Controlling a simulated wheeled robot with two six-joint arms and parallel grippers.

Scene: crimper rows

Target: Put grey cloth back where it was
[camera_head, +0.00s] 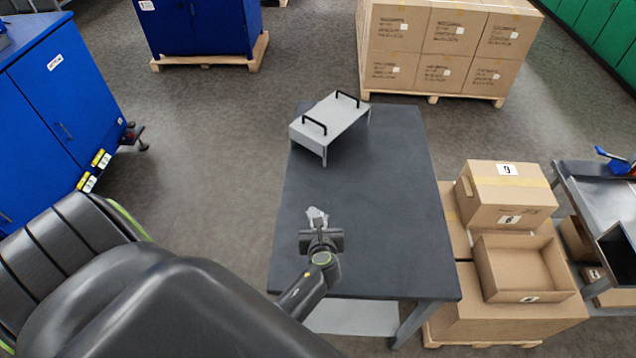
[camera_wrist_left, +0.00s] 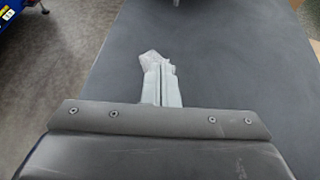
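The grey cloth (camera_head: 316,214) is a small, pale, crumpled piece over the dark table (camera_head: 385,200). It also shows in the left wrist view (camera_wrist_left: 151,58), at the tips of two pale, narrow fingers. My left gripper (camera_head: 318,224) reaches in from the lower left and points toward the table's far end. Its fingers (camera_wrist_left: 162,86) lie close together and appear shut on the cloth. I cannot tell whether the cloth touches the tabletop. My right gripper is not in view.
A pale grey raised stand with two black handles (camera_head: 332,118) is at the table's far left. Cardboard boxes (camera_head: 505,195) stand close to the table's right. Stacked cartons (camera_head: 440,45) are behind it. A blue cabinet (camera_head: 60,110) is at the left. The middle of the tabletop is clear.

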